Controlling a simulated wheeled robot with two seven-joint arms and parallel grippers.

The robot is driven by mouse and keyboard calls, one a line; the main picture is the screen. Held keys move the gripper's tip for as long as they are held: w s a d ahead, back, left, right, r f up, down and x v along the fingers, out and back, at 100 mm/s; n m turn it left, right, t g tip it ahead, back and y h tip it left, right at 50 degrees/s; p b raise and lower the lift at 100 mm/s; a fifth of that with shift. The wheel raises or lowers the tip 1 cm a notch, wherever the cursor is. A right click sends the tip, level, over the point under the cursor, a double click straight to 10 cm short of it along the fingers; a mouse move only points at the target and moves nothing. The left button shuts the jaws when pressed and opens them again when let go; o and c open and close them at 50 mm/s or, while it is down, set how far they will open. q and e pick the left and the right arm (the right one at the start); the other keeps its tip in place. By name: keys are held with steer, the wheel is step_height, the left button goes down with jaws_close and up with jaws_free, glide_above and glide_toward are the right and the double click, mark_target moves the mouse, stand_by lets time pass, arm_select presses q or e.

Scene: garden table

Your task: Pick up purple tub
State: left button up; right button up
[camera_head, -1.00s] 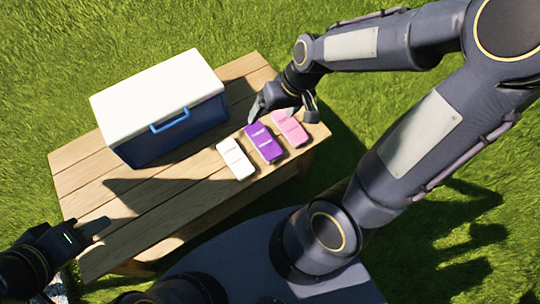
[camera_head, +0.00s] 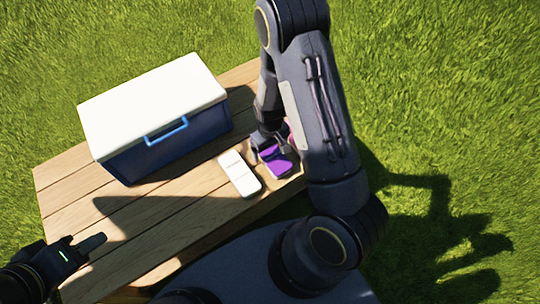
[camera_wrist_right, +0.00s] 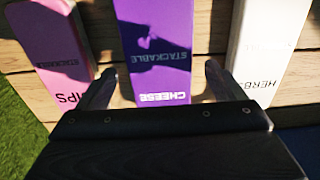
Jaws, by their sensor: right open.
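The purple tub (camera_head: 277,161) lies on the wooden table near its right end, partly hidden by my right arm in the head view. In the right wrist view the purple tub (camera_wrist_right: 157,50) is marked "STACKABLE" and "CHEESE". My right gripper (camera_head: 268,144) is over it; in the wrist view its open fingers (camera_wrist_right: 158,85) are on either side of the tub's near end, with no clear grip on it. My left gripper (camera_head: 88,246) is at the table's lower left, away from the tubs; its jaw opening is unclear.
A white tub (camera_head: 240,174), marked "HERBS" in the wrist view, lies left of the purple one. A pink tub (camera_wrist_right: 52,40) lies on its other side, mostly hidden in the head view. A blue cooler with a white lid (camera_head: 150,105) stands behind on the table (camera_head: 150,205).

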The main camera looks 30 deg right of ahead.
step_height(320, 180, down, 2)
steer(key=shift+f, duration=0.2)
steer(key=c, duration=1.2)
steer(key=shift+r, duration=0.1)
steer(key=shift+c, duration=0.2)
